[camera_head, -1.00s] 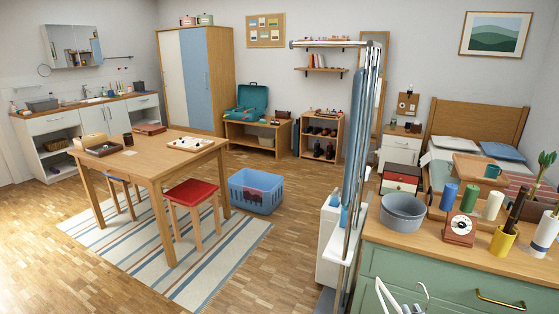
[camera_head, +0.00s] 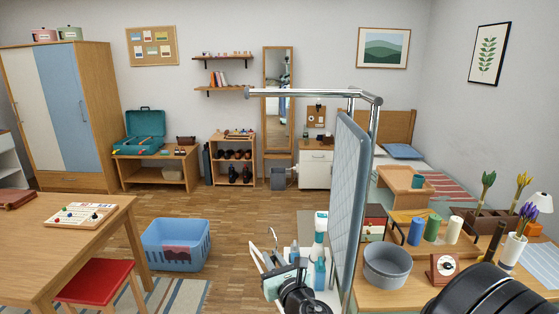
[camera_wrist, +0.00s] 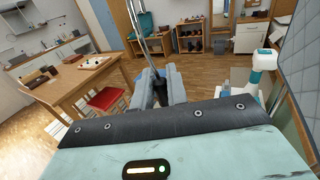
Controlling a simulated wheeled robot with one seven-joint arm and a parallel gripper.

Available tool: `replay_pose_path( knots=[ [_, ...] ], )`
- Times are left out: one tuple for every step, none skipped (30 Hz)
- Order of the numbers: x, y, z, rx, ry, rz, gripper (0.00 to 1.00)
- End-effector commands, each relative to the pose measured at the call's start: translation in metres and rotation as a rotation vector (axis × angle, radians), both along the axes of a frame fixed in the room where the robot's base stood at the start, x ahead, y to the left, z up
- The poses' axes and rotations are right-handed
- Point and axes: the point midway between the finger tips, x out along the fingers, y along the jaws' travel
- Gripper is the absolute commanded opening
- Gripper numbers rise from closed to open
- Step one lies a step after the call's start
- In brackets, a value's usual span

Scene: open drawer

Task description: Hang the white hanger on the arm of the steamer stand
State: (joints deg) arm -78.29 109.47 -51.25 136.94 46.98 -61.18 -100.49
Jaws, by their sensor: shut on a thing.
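The chrome steamer stand rises at centre right in the head view. Its horizontal arm (camera_head: 300,92) reaches left from the top, with a free end. A blue padded board (camera_head: 347,190) hangs below the top bars; it also edges the right of the wrist view (camera_wrist: 302,65). My gripper (camera_wrist: 159,78) is shut on the white hanger (camera_wrist: 137,28), seen as thin rods beyond the fingers. In the head view the hanger (camera_head: 258,257) is at bottom centre, its hook pointing up, well below the arm and apart from it. My gripper (camera_head: 270,268) is partly hidden there.
The white steamer unit with a blue-and-white bottle (camera_head: 320,245) stands right of my gripper. A dresser top with a grey bowl (camera_head: 387,266) is further right. A blue basket (camera_head: 176,244) and a table (camera_head: 120,205) with a red stool (camera_head: 97,281) lie left. Floor between is clear.

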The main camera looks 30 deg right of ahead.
Motion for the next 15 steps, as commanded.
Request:
replay_pose_path(
  knots=[
    [0.005, 0.002, 0.047, -0.002, -0.005, -0.024, 0.00],
    [0.007, 0.002, 0.064, -0.001, -0.005, -0.043, 0.00],
    [0.010, 0.002, 0.087, -0.001, -0.005, -0.068, 0.00],
    [0.011, 0.001, 0.104, 0.000, -0.005, -0.087, 0.00],
    [0.012, 0.001, 0.121, -0.001, -0.005, -0.108, 0.00],
    [0.012, -0.001, 0.144, 0.000, -0.005, -0.136, 0.00],
    [0.012, -0.002, 0.160, 0.002, -0.005, -0.157, 0.00],
    [0.012, -0.003, 0.177, 0.002, -0.005, -0.179, 0.00],
    [0.011, -0.004, 0.200, 0.003, -0.005, -0.207, 0.00],
    [0.010, -0.006, 0.216, 0.004, -0.005, -0.229, 0.00],
    [0.009, -0.007, 0.232, 0.005, -0.006, -0.251, 0.00],
    [0.006, -0.009, 0.253, 0.004, -0.004, -0.280, 0.00],
    [0.004, -0.011, 0.267, 0.006, -0.004, -0.300, 0.00],
    [0.002, -0.012, 0.280, 0.006, -0.004, -0.318, 0.00],
    [-0.001, -0.014, 0.297, 0.006, -0.003, -0.343, 0.00]
  ],
)
